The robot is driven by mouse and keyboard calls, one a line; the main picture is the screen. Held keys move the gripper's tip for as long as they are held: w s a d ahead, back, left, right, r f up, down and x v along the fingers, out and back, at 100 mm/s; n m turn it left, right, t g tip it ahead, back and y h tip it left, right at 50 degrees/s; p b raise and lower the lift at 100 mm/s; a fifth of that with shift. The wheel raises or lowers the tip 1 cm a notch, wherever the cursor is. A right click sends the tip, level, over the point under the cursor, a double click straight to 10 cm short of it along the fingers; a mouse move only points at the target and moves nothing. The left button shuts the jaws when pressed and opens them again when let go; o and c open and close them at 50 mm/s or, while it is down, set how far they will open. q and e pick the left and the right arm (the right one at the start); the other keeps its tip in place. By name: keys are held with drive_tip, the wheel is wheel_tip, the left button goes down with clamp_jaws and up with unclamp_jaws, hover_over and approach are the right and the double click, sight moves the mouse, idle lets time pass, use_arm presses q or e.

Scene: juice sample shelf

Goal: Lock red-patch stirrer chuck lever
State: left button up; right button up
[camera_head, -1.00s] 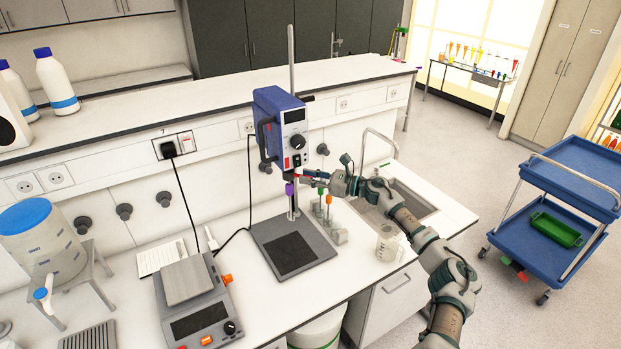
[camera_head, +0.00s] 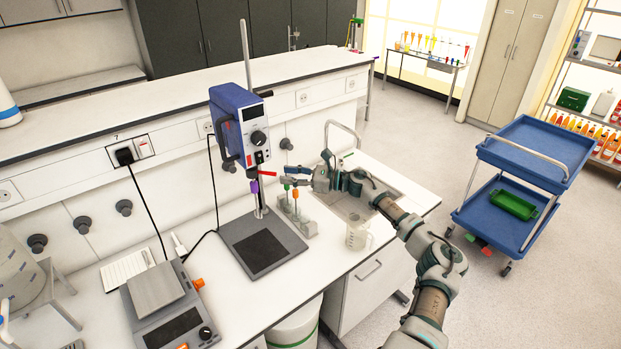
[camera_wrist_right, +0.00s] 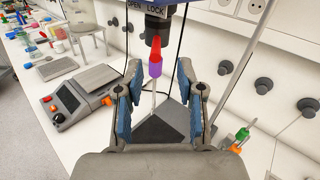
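The stirrer (camera_head: 238,125) is a blue and grey overhead unit on a rod stand. Its red lever (camera_head: 266,175) sticks out to the right under the head, above a purple part (camera_head: 254,187). In the right wrist view the red lever (camera_wrist_right: 156,48) hangs below the dark chuck (camera_wrist_right: 157,25), under the words OPEN and LOCK. My right gripper (camera_head: 287,177) is just right of the lever's end. In its wrist view the gripper (camera_wrist_right: 160,72) has its blue-padded fingers apart, with the lever and purple part seen between them; contact is not visible. My left gripper is out of view.
The stand base (camera_head: 262,244) is on the white bench, with a balance-like device (camera_head: 168,305) to its left. A small rack (camera_head: 297,222) with coloured-top tools and a beaker (camera_head: 357,237) stand below my right arm. A blue cart (camera_head: 530,150) is at the right.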

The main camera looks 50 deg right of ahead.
drive_tip(key=v, duration=0.6)
